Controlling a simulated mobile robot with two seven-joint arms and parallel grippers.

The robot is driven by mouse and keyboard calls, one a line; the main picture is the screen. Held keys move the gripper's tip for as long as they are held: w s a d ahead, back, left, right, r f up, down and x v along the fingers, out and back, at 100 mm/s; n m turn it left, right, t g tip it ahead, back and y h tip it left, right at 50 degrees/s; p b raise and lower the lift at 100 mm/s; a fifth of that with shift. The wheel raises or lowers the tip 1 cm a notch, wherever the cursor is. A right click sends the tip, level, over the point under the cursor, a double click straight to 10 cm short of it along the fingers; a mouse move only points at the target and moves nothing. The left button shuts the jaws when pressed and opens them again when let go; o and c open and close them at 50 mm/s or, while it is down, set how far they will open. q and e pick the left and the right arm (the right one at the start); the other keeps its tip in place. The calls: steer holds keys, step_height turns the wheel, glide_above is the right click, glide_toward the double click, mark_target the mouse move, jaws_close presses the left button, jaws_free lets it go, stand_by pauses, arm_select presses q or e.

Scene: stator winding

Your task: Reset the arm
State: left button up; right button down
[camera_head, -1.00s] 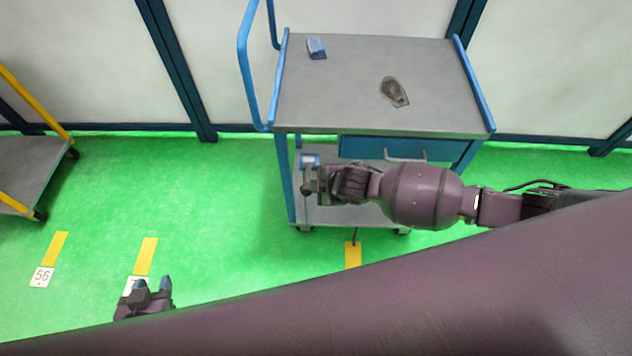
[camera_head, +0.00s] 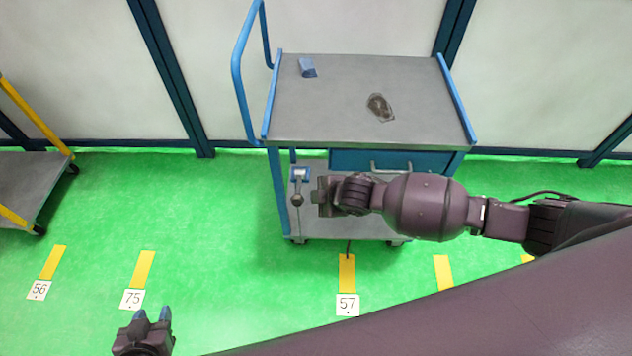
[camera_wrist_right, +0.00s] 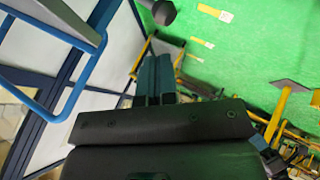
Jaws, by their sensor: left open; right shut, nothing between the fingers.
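My right arm reaches in from the right in the head view, and its gripper (camera_head: 324,196) is in front of the blue cart's lower part. In the right wrist view its two fingers (camera_wrist_right: 155,75) lie together with nothing between them. My left gripper (camera_head: 152,316) is at the bottom left of the head view, above the green floor. Its two blue-tipped fingers stand apart and it is empty.
A blue cart (camera_head: 345,128) with a grey top carries a small blue object (camera_head: 307,68) and a dark brownish piece (camera_head: 380,107). A grey ball-ended rod (camera_head: 297,199) is just left of my right gripper. A yellow-railed cart (camera_head: 35,185) stands far left. Open floor lies between the carts.

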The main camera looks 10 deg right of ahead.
arm_select(q)
steer(key=shift+s, duration=0.1)
arm_select(e)
steer(key=w+a+r+m+t+y, duration=0.3)
steer(key=a+r, duration=0.1)
steer(key=r, duration=0.5)
steer(key=s+d+r+m+t+b, duration=0.1)
steer(key=s+d+r+m+t, duration=0.15)
steer(key=m, duration=0.25)
arm_select(q)
steer(key=shift+w+f+b, duration=0.45)
steer(key=shift+f+b, duration=0.35)
steer(key=shift+b, duration=0.2)
arm_select(e)
steer(key=s+d+f+m+h, duration=0.3)
steer(key=s+d+f, duration=0.3)
steer(key=s+d, duration=0.2)
steer(key=s+d+f+m+h, duration=0.4)
steer(key=s+d+f, duration=0.3)
steer(key=s, duration=0.5)
steer(key=shift+d+f+m+g+h, duration=0.15)
steer(key=shift+d+m+g+h, duration=0.15)
steer(key=shift+d+m+g, duration=0.45)
